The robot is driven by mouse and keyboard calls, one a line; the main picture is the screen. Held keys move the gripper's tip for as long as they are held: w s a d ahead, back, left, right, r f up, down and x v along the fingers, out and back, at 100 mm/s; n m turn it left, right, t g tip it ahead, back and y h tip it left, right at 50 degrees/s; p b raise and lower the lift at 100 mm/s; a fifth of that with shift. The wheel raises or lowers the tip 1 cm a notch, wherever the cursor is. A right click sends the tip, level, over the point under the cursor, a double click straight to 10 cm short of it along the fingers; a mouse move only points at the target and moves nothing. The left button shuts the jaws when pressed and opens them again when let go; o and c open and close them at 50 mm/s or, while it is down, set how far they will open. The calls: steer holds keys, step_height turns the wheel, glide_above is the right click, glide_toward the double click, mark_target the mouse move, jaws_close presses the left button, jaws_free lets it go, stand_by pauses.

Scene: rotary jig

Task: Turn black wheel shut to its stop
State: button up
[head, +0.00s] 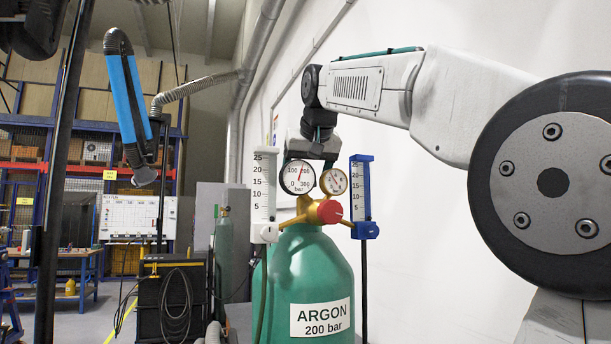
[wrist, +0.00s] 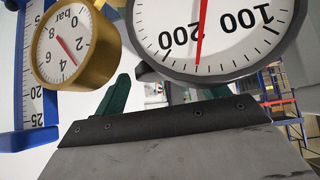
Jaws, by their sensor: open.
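I cannot make out the black wheel in either view. The green argon cylinder (head: 290,270) stands upright in the head view, with a brass regulator and a red knob (head: 330,211) on top. My gripper (wrist: 130,78) is at the back of the gauges, its two green fingers apart and partly hidden behind the dials in the wrist view. In the head view my wrist is above and behind the large gauge (head: 297,177), which hides the fingertips. The large gauge (wrist: 210,35) and the small brass gauge (wrist: 68,45) appear upside down in the wrist view.
A white flow meter (head: 264,190) stands left of the gauges and a blue one (head: 361,195) right of them, both close to my wrist. A white wall (head: 440,200) is behind. Shelving (head: 60,130), a blue workbench and a dark cabinet with cables (head: 170,300) are at left.

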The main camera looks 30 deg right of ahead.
steer(key=c, duration=1)
steer(key=shift+o, duration=0.2)
steer(key=shift+a+m+h, duration=0.15)
steer(key=shift+m+h, duration=0.45)
steer(key=shift+m, duration=0.2)
steer(key=o, duration=1)
steer(key=shift+c, duration=0.2)
steer(key=shift+v, duration=3.9)
steer(key=shift+w+r, duration=0.1)
